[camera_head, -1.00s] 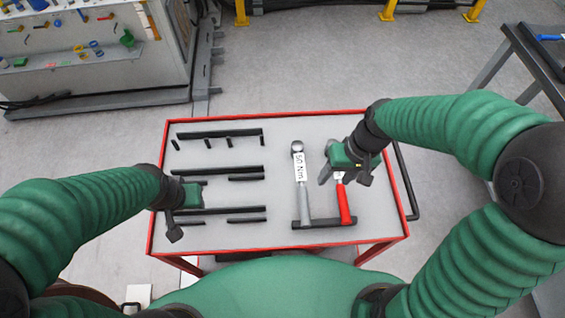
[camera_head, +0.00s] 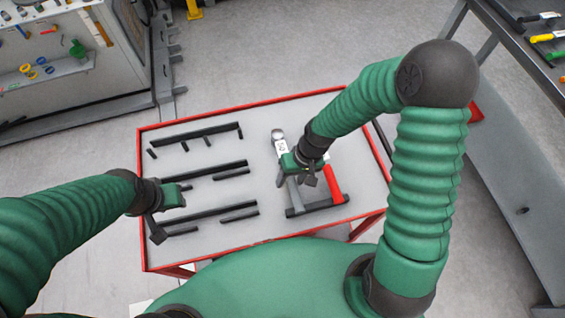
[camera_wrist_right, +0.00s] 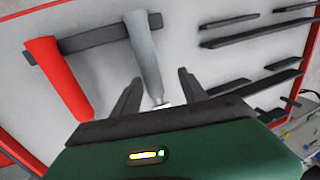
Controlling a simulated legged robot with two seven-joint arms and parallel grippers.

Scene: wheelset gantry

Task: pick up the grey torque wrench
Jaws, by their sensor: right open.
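The grey torque wrench (camera_head: 293,190) lies on the table with its head at the far end and its handle on a black holder. Its grey handle also shows in the right wrist view (camera_wrist_right: 144,55). My right gripper (camera_head: 297,184) is open just above the wrench and hides its middle. In the wrist view the two fingers (camera_wrist_right: 160,95) stand on either side of the wrench, near where handle meets shaft. A red-handled wrench (camera_head: 333,183) lies to the right of it. My left gripper (camera_head: 170,215) is over the table's left side, and its finger gap is unclear.
The table (camera_head: 262,100) has a raised red rim. Several black rails (camera_head: 195,133) lie on its left half. The black holder (camera_head: 318,206) sits under the handles. A dark workbench (camera_head: 525,50) with tools stands at the right, and a grey cabinet (camera_head: 85,100) at the back left.

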